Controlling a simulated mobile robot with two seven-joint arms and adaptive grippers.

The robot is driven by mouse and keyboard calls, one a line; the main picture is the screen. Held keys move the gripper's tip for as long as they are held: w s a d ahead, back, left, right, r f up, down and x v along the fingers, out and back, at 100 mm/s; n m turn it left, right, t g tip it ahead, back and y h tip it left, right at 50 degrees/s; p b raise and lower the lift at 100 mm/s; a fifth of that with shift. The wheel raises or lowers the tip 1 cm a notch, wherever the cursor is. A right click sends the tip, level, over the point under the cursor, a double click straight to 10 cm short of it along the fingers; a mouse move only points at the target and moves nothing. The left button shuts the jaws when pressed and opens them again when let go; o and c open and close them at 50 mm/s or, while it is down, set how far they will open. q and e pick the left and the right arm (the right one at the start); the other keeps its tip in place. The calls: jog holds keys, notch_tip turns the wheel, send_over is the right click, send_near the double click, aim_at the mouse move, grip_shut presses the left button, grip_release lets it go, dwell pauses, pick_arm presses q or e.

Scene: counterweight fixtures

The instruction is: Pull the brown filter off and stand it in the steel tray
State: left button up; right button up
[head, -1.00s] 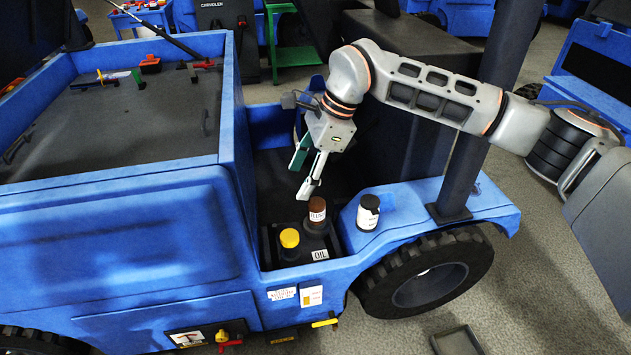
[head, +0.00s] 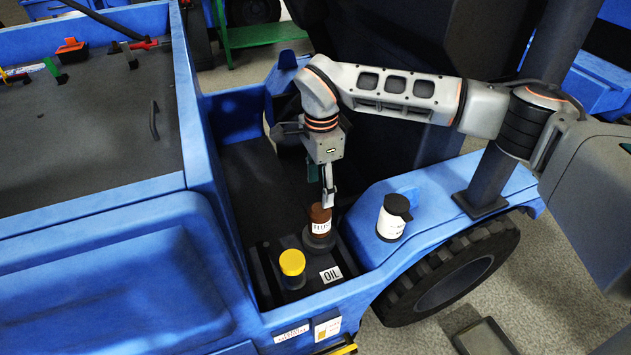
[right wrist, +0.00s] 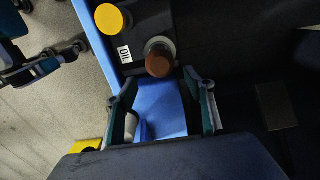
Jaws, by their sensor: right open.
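The brown filter (head: 320,220), with a white label, stands upright on a dark round base in the well of the blue vehicle. It also shows from above in the right wrist view (right wrist: 158,62). My right gripper (head: 326,196) points down just above the filter in the head view, and its lower finger overlaps the filter's top edge. In the right wrist view its fingers (right wrist: 160,85) are spread apart with nothing held. The filter shows just beyond the fingertips. A shallow grey tray (head: 486,338) lies on the floor at the bottom right, partly cut off.
A yellow-capped container (head: 292,266) stands close to the filter, with an OIL label (head: 331,275) nearby. A white-labelled jar with a black lid (head: 393,217) stands on the blue fender.

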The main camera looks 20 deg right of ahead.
aim_at(320, 208)
notch_tip(320, 208, down, 5)
jog(key=shift+s+f+b, duration=0.15)
jog(key=shift+f+b, duration=0.05)
jog(key=shift+b, duration=0.95)
jog(key=shift+f, duration=2.05)
pick_arm(q)
jog(key=d, duration=0.1)
jog(key=w+d+r, duration=0.1)
jog(key=shift+d+r+n+t+h, duration=0.2)
jog(key=shift+d+n+t+h, duration=0.1)
jog(key=shift+d+n+h, duration=0.1)
jog(key=shift+a, duration=0.1)
jog(key=shift+f, duration=0.1)
pick_arm(e)
jog(key=c, duration=1.3)
